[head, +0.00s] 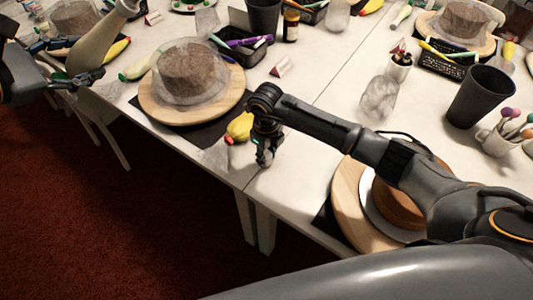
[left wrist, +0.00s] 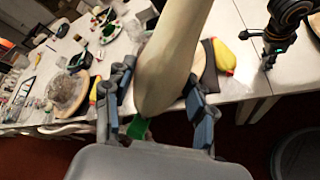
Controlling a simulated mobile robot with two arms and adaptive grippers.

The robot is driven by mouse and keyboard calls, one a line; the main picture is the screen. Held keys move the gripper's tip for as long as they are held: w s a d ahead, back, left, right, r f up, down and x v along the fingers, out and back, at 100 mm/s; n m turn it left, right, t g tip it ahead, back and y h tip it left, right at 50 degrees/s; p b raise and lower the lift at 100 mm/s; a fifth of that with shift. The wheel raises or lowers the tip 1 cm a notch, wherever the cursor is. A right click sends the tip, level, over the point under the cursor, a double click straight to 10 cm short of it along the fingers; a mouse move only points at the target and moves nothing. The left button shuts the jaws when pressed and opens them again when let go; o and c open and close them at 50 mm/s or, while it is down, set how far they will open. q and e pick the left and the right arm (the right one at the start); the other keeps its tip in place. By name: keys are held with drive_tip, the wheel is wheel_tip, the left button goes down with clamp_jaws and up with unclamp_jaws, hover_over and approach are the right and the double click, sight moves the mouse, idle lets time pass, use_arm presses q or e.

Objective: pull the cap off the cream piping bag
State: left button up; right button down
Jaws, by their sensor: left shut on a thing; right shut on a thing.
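The cream piping bag (head: 94,44) stands tilted above the table at the upper left, narrowing upward. My left gripper (head: 88,78) is shut on it near its wide lower end. In the left wrist view the bag (left wrist: 172,60) fills the middle, between the fingers of my left gripper (left wrist: 155,110). I cannot make out a cap on it. My right gripper (head: 265,156) points down at the table's front edge, apart from the bag. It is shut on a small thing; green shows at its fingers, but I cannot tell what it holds.
A yellow bag with a red tip (head: 240,126) lies just left of my right gripper. A cake under a clear cover (head: 188,72) stands on a round wooden turntable (head: 170,113). A pale bag with a green tip (head: 136,68) lies left of it. Black cups, pen trays and glasses stand behind.

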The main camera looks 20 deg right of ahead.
use_arm(q)
drive_tip(key=shift+f, duration=0.1)
use_arm(e)
drive_tip(key=shift+f, duration=0.15)
drive_tip(key=c, duration=1)
unclamp_jaws()
drive_tip(key=shift+o, duration=0.2)
use_arm(q)
drive_tip(key=shift+r+p, duration=1.85)
drive_tip(key=shift+r, duration=0.2)
use_arm(e)
drive_tip(key=shift+r, duration=3)
